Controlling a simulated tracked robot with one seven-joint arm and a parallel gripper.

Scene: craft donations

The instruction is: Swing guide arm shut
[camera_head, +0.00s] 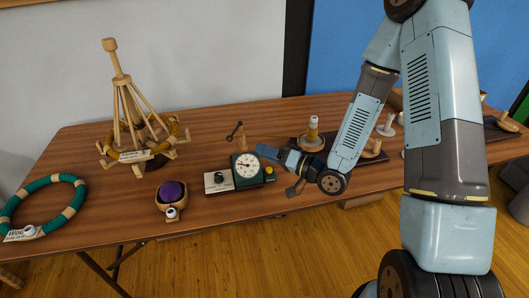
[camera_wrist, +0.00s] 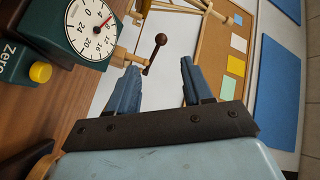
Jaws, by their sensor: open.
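What looks like the guide arm (camera_head: 236,131) is a thin dark rod with ball ends beside a short wooden post (camera_head: 242,142), behind the green dial meter (camera_head: 246,166). In the wrist view the dark guide arm (camera_wrist: 155,53) stands tilted next to the end of a pale wooden peg (camera_wrist: 126,58). My gripper (camera_head: 261,150) is at the right of the meter, low over the table. In the wrist view its blue fingers (camera_wrist: 159,66) are apart and empty. The guide arm appears between and beyond the fingertips; I see no contact.
The meter has a Zero box (camera_head: 218,182) and a yellow knob (camera_head: 269,171). A wooden yarn winder (camera_head: 123,88) stands at the left, with a green ring (camera_head: 44,181) and a bowl of purple yarn (camera_head: 171,192) nearby.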

